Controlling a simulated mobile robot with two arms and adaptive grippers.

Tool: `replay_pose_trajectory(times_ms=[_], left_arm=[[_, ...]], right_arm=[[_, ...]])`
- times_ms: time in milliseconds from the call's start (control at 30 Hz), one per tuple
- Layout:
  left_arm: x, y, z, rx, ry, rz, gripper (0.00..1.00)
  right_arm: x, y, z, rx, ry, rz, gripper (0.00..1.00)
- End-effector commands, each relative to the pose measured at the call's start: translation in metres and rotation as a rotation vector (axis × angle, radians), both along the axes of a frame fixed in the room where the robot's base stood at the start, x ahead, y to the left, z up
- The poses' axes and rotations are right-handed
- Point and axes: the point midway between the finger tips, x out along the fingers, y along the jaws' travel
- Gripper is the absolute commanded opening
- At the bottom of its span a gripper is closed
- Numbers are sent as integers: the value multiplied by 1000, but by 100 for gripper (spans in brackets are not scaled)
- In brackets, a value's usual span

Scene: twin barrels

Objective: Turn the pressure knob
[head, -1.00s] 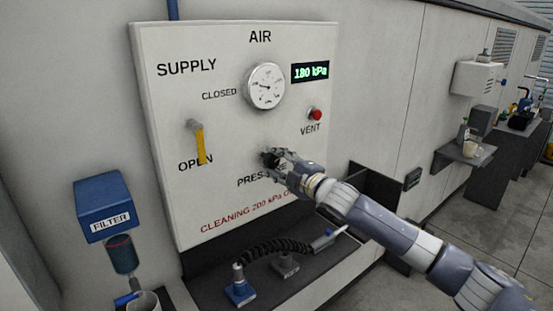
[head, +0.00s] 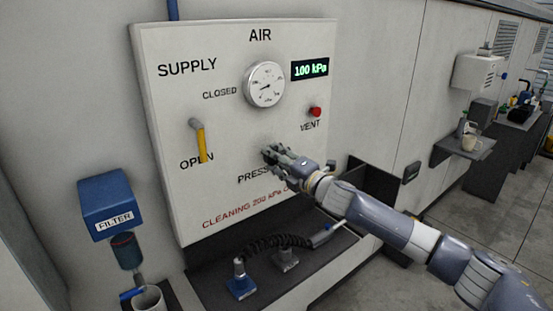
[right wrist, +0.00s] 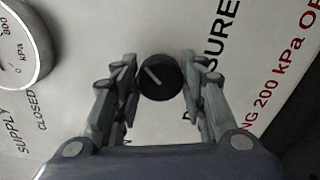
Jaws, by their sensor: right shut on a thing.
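The black pressure knob (right wrist: 160,78) with a pale pointer line shows between my fingers in the right wrist view. In the head view it is mostly hidden behind my fingers. My right gripper (head: 268,155) is at the panel, shut on the knob with a finger on each side. The green display (head: 310,68) reads 100 kPa. The round gauge (head: 264,85) is to its left, above the knob. My left gripper is in neither view.
The white air panel (head: 225,130) carries a yellow supply lever (head: 200,142) pointing down at OPEN and a red vent button (head: 315,111). A blue filter (head: 106,200) is at the left. A black coiled hose (head: 275,242) lies on the ledge below the panel.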

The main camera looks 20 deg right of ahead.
Motion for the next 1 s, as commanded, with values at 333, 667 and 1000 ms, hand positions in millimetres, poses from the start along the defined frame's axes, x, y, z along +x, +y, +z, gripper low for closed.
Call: replay_pose_trajectory(times_ms=[333,667,1000], left_arm=[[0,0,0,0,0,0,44],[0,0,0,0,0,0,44],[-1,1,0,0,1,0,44]], right_arm=[[0,0,-2,-3,1,0,15],[0,0,-1,-1,1,0,59],[-15,-6,-2,-1,2,0,59]])
